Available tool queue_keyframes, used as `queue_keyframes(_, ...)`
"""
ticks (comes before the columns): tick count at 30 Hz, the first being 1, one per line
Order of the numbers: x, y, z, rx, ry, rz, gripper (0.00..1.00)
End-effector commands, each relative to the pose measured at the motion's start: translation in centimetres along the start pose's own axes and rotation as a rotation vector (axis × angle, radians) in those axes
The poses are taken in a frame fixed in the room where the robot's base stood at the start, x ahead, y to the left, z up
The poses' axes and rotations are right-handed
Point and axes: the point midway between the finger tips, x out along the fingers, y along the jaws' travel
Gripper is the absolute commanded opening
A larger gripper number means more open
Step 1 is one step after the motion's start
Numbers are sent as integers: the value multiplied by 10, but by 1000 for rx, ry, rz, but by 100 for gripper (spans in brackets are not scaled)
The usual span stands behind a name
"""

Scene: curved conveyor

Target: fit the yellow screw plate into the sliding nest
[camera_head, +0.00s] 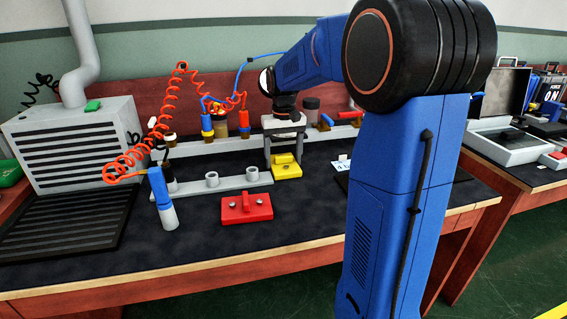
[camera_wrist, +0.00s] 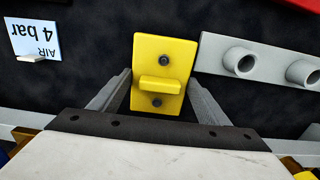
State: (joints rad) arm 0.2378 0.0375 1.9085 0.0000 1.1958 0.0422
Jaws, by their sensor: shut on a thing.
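The yellow screw plate (camera_head: 287,171) has a raised tab across its middle and a dark screw at each end. I cannot make out the sliding nest for certain in either view.
A grey bar with round sockets (camera_head: 238,181) is just left, also seen in the wrist view (camera_wrist: 270,65). A blue tool (camera_head: 160,190) stands farther left. An air label (camera_wrist: 35,38) lies nearby.

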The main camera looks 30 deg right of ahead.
Motion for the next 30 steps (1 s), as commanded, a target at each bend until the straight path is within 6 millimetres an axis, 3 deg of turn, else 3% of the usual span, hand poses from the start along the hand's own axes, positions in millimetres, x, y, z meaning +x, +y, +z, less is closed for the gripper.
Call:
queue_keyframes(13, -38, 0, 2, 0, 2, 0, 37)
queue_keyframes(23, -36, 0, 49, 0, 2, 0, 37)
queue_keyframes(30, -36, 0, 101, 0, 3, 0, 37)
